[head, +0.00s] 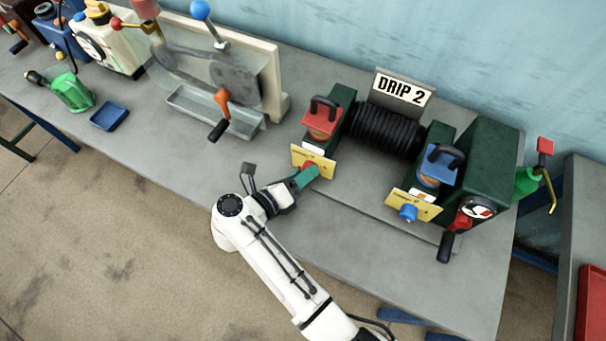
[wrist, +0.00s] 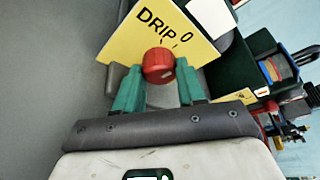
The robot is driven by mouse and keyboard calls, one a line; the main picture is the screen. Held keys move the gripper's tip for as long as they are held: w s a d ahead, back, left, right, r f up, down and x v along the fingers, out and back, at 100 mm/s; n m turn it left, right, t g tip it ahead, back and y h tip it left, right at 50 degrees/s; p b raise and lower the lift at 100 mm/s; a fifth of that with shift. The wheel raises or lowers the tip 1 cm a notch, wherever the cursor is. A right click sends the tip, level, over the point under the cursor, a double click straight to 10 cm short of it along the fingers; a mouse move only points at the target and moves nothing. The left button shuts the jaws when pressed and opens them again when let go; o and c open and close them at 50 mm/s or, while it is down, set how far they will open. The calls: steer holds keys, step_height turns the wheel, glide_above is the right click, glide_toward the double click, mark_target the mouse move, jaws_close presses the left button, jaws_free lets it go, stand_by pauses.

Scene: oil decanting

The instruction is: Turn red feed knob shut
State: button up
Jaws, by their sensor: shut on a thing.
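The red feed knob (wrist: 158,64) sits on the front of a yellow plate (wrist: 190,25) marked "DRIP" and "0" in the wrist view. My gripper (wrist: 158,82) has its two green fingers on either side of the knob and is shut on it. In the head view the knob (head: 309,166) shows only in part behind my gripper (head: 308,174), in front of the left yellow plate (head: 322,163). That plate is below the red-lidded oil cup (head: 321,122) of the machine labelled "DRIP 2".
A blue knob (head: 408,213) is on the right yellow plate, below a blue-lidded cup (head: 438,165). A black-handled red crank (head: 455,231) is further right. A belt-wheel machine (head: 212,75), a blue tray (head: 109,116) and a green oil can (head: 73,92) stand left. Bench in front is clear.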

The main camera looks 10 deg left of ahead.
stand_by(0.4)
steer(key=o, duration=1.1)
steer(key=shift+c, duration=0.2)
steer(key=shift+f, duration=0.1)
